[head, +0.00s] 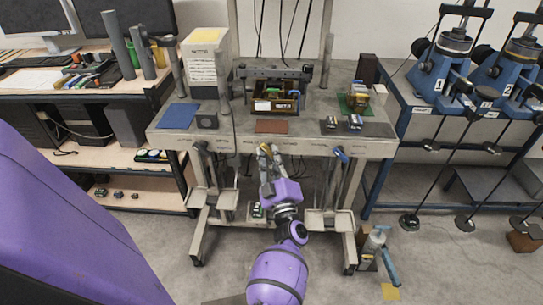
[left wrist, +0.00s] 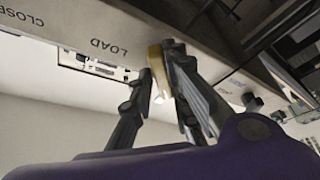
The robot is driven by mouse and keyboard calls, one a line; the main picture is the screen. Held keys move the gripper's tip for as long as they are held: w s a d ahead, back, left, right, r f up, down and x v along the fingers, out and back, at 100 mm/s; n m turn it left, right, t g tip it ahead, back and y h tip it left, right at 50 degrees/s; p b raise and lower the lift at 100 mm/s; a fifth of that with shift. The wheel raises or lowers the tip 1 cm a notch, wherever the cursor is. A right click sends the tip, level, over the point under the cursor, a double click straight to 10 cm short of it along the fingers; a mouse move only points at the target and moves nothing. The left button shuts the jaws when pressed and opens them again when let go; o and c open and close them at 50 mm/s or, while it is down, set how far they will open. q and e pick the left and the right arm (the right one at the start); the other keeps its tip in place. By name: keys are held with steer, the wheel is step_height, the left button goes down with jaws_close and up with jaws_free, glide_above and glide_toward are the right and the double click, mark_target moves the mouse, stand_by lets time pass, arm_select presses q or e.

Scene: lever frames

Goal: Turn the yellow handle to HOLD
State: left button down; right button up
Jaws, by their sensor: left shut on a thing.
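The yellow handle (left wrist: 156,62) shows in the left wrist view, at the lower edge of the bench's front beam. My left gripper (left wrist: 160,88) is shut on it, with one dark finger on each side. In the head view my left gripper (head: 268,153) is at the front edge of the grey bench, near its middle, and largely covers the handle. The label LOAD (left wrist: 109,46) is on the beam left of the handle, and a partly cut-off label starting CLOSE (left wrist: 10,17) is farther left. I cannot read a HOLD label. My right gripper is not in view.
The grey bench (head: 174,143) carries a blue mat (head: 178,116), a black fixture (head: 276,104) and a green board (head: 352,106). Blue machines with long levers (head: 438,72) stand at the right.

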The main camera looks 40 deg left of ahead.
arm_select(q)
steer(key=shift+s+a+f+n, duration=0.15)
steer(key=shift+s+a+n, duration=0.05)
steer(key=shift+n, duration=0.2)
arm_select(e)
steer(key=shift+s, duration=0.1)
arm_select(q)
steer(key=shift+f+g, duration=0.1)
steer(key=shift+g, duration=0.2)
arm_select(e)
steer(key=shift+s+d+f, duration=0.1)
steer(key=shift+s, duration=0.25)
arm_select(q)
steer(key=c, duration=1.8)
jaws_free()
steer(key=shift+o, duration=0.2)
steer(key=shift+d, duration=0.1)
steer(key=v, duration=1.1)
steer(key=shift+s+d+f, duration=0.15)
steer(key=shift+s+d, duration=0.05)
steer(key=shift+s, duration=0.1)
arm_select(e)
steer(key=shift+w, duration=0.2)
